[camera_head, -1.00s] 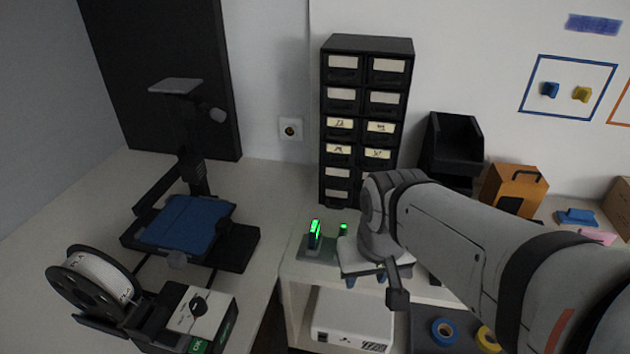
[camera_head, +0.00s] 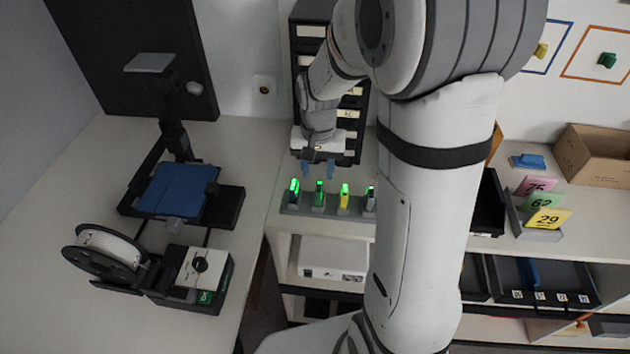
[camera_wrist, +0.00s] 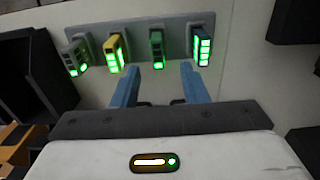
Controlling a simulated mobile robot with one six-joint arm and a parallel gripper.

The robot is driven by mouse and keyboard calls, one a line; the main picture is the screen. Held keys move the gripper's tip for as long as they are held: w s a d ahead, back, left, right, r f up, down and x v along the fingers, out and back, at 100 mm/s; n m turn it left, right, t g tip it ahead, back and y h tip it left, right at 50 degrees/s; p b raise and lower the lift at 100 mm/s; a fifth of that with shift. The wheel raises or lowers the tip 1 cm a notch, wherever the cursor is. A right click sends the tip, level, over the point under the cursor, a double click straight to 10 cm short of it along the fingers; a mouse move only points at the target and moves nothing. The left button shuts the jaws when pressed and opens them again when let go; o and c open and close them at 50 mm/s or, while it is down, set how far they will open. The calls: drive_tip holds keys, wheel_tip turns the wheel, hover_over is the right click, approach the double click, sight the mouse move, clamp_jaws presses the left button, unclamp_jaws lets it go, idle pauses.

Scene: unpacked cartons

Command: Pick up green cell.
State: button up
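The green cell (camera_head: 319,195) stands upright in the grey charging rack, second from the left in the head view. In the wrist view the green cell (camera_wrist: 157,50) shows between and beyond my fingertips, with a lit green mark at its near end. My gripper (camera_head: 318,172) points down, just above and behind the row of cells in the head view. Its two blue fingers are spread apart with nothing between them, as the wrist view (camera_wrist: 160,72) shows. I see no contact with the cell.
A dark blue cell (camera_head: 294,190) stands left of the green one; a yellow cell (camera_head: 344,196) and a grey cell (camera_head: 370,199) stand right. The charging rack (camera_head: 328,211) sits near the shelf's front edge. A drawer cabinet (camera_head: 310,31) stands behind. A printer (camera_head: 178,190) is left.

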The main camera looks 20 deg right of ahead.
sight(319, 187)
wheel_tip(319, 187, down, 7)
drive_tip(key=shift+d+f+p, duration=0.15)
drive_tip(key=shift+f+p, duration=0.05)
drive_tip(key=shift+p, duration=0.6)
drive_tip(key=shift+c, duration=0.2)
clamp_jaws()
